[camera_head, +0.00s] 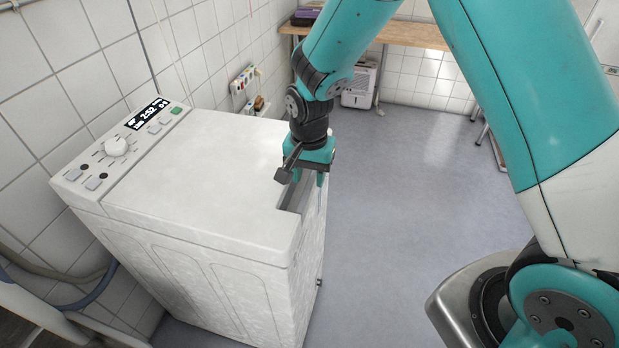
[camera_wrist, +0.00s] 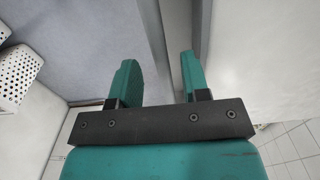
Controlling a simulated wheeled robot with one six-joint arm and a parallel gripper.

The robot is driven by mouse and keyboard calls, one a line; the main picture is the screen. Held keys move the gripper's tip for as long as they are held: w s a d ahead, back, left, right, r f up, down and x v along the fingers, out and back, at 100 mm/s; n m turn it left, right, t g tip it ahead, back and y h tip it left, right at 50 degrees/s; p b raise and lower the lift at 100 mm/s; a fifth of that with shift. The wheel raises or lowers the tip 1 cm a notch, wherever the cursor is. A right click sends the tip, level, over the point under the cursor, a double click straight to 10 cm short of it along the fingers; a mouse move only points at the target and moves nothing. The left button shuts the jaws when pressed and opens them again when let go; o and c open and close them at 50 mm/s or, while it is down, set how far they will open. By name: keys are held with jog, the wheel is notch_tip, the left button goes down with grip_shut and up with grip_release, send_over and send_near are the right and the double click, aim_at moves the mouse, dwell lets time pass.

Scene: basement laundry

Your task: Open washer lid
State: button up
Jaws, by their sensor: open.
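The washer (camera_head: 150,270) is a white top-loader against the tiled wall. Its flat lid (camera_head: 205,170) is down on top, with a notch in the edge on the floor side. My gripper (camera_head: 309,182) points down at that notch, and the arm hides part of the edge. In the wrist view my gripper (camera_wrist: 160,80) has its two teal fingers apart, with nothing seen held between them. A pale washer surface (camera_wrist: 260,60) lies at the right finger. I cannot tell whether a finger touches the lid.
The control panel (camera_head: 125,145) with a knob and display runs along the wall side of the washer. A wooden table (camera_head: 405,33) stands at the back, with a white appliance (camera_head: 360,84) beneath it. A perforated white basket (camera_wrist: 18,75) shows in the wrist view. The grey floor (camera_head: 400,200) is open.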

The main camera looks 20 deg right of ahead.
jog(key=shift+f, duration=0.95)
jog(key=shift+c, duration=0.2)
grip_shut()
jog(key=shift+r, duration=0.1)
